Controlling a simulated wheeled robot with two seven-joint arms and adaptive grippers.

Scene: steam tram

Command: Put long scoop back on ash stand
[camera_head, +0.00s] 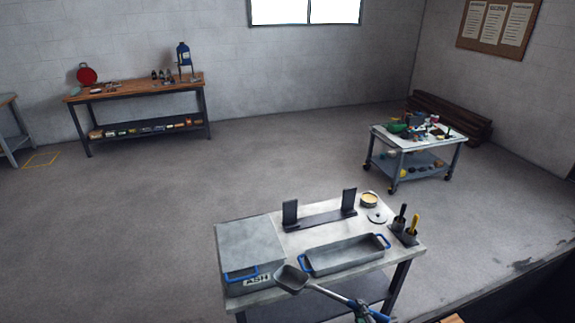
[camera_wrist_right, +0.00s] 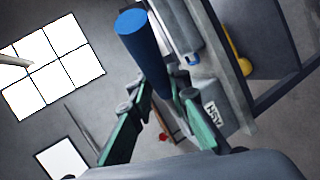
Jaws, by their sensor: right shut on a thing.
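The long scoop (camera_head: 293,279) has a grey pan and a long handle with a blue grip. Its pan hangs at the front edge of the pale table, by the ASH label; I cannot tell whether it touches. My right gripper (camera_head: 366,312) is shut on the handle at the bottom of the head view. In the right wrist view the blue grip (camera_wrist_right: 140,45) sticks up from between the green fingers (camera_wrist_right: 158,115). A dark stand with two uprights (camera_head: 320,215) is at the table's back, with nothing across it. My left gripper is not in view.
On the table are a grey ASH box (camera_head: 250,243) at left, a long tray (camera_head: 345,256) with blue handles, a round tin (camera_head: 369,200) and a holder with tools (camera_head: 405,232). A cart (camera_head: 415,150) and workbench (camera_head: 135,90) stand farther off. Floor between is clear.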

